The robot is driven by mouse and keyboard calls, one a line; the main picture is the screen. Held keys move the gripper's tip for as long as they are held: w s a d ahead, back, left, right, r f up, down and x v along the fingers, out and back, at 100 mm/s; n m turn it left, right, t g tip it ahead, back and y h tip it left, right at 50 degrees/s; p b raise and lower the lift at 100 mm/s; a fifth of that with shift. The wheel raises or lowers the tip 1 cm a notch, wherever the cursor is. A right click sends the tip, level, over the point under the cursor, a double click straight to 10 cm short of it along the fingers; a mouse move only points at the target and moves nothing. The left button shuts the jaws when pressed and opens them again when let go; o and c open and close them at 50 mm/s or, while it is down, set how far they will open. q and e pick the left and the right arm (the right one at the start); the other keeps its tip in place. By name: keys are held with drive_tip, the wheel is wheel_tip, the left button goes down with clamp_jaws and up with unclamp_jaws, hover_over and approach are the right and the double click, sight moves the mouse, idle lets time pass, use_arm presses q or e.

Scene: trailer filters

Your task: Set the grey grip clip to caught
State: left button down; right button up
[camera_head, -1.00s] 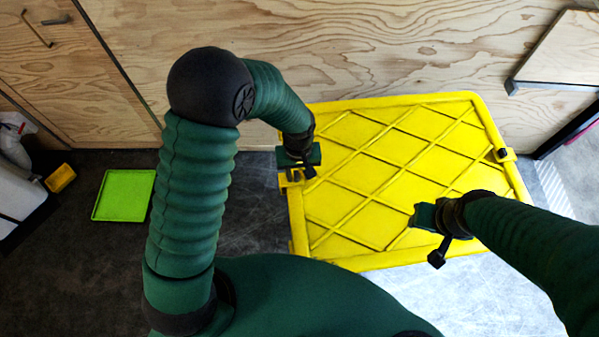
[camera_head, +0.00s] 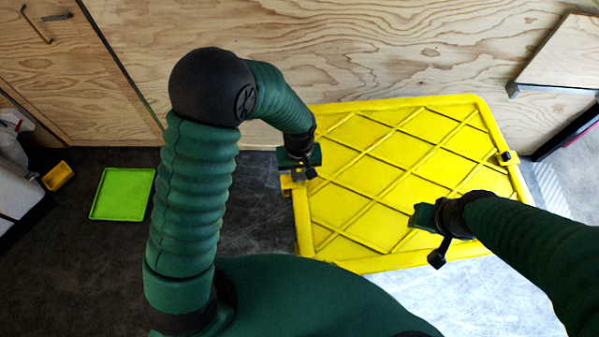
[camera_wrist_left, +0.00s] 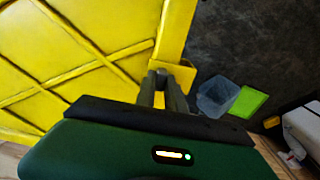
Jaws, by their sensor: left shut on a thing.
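A yellow crate with a ribbed lid (camera_head: 385,180) stands in front of me. My left gripper (camera_head: 298,178) is at its left edge, beside a yellow tab (camera_head: 288,185). In the left wrist view the gripper's two grey fingers (camera_wrist_left: 164,88) are close together at the tab (camera_wrist_left: 182,74). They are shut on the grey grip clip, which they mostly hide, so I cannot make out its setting. My right gripper (camera_head: 418,216) is over the lid's lower right part, apart from the clip. Its fingers are too small to read.
A second tab with a dark clip (camera_head: 507,158) is at the crate's right edge. A green tray (camera_head: 122,194) and small yellow bin (camera_head: 58,177) lie at left. A clear bin (camera_wrist_left: 216,97) shows in the left wrist view. A plywood wall (camera_head: 330,50) stands behind.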

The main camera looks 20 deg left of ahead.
use_arm(q)
drive_tip(key=shift+d, duration=0.25)
idle(0.7)
drive_tip(key=shift+w+d, duration=0.5)
drive_tip(key=shift+d, duration=0.4)
drive_tip(key=c, duration=1.4)
unclamp_jaws()
drive_tip(key=shift+s, duration=0.1)
drive_tip(key=shift+r, duration=0.1)
wheel_tip(320, 180, up, 17)
drive_tip(key=shift+f, duration=0.2)
